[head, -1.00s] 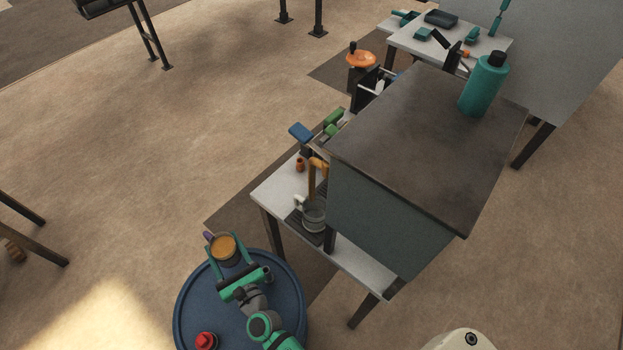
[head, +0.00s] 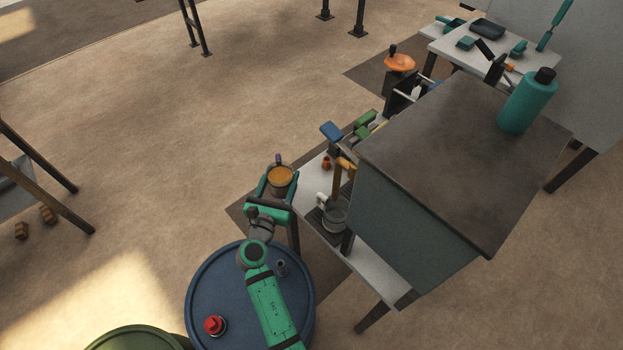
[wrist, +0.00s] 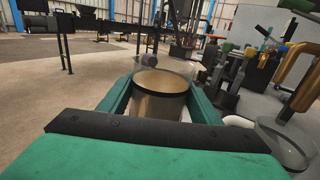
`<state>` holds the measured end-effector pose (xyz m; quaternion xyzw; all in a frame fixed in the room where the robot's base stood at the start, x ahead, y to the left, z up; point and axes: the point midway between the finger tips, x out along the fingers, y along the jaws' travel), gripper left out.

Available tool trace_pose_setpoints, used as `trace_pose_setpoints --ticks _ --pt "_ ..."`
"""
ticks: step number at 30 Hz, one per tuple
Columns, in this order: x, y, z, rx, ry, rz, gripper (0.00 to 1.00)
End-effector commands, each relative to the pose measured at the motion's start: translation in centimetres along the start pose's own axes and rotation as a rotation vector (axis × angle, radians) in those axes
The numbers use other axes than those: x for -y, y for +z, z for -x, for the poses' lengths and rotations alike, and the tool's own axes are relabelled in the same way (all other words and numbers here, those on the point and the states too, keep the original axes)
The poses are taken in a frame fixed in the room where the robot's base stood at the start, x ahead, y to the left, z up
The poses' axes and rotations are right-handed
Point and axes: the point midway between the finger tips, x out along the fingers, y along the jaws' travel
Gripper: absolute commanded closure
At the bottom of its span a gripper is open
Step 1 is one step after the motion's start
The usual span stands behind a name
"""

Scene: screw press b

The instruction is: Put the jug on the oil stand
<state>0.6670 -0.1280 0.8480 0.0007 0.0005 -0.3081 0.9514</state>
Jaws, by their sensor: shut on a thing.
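My gripper (head: 279,186) is shut on a clear jug (head: 281,174) with amber-brown contents and a small purple part at its far side. The jug is upright and raised, left of the white bench's near end. In the wrist view the jug (wrist: 160,92) sits between the two green fingers, with a dark band around it. A second clear vessel (head: 335,217) with a white handle stands on a dark slatted plate (head: 314,218) on the bench, below an orange pipe. I cannot tell for certain which surface is the oil stand.
The white bench (head: 372,270) carries a small orange pot (head: 326,163) and blue and green handles. A large grey cabinet top (head: 440,165) with a teal bottle (head: 527,101) overhangs the bench's right side. A blue drum (head: 215,290) stands below my arm.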

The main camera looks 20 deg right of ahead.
Motion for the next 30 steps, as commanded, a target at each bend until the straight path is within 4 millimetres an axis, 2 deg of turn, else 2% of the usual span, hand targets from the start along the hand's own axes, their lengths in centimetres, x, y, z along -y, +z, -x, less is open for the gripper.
trace_pose_setpoints --ticks 1,4,8,11,19,26,30 --pt "1.1 0.9 -1.6 0.004 -0.054 -0.001 0.66" --pt "2.6 1.8 -3.5 0.003 -0.129 0.000 0.66" --pt "3.8 2.6 -5.0 0.002 -0.185 0.000 0.66" --pt "4.2 2.3 -5.5 -0.001 -0.203 0.003 0.66" --pt "4.3 -1.8 -5.6 -0.002 -0.206 0.004 0.66" --pt "4.3 -3.7 -5.6 0.000 -0.206 0.003 0.66" --pt "4.3 -5.8 -5.6 -0.002 -0.206 0.003 0.66"
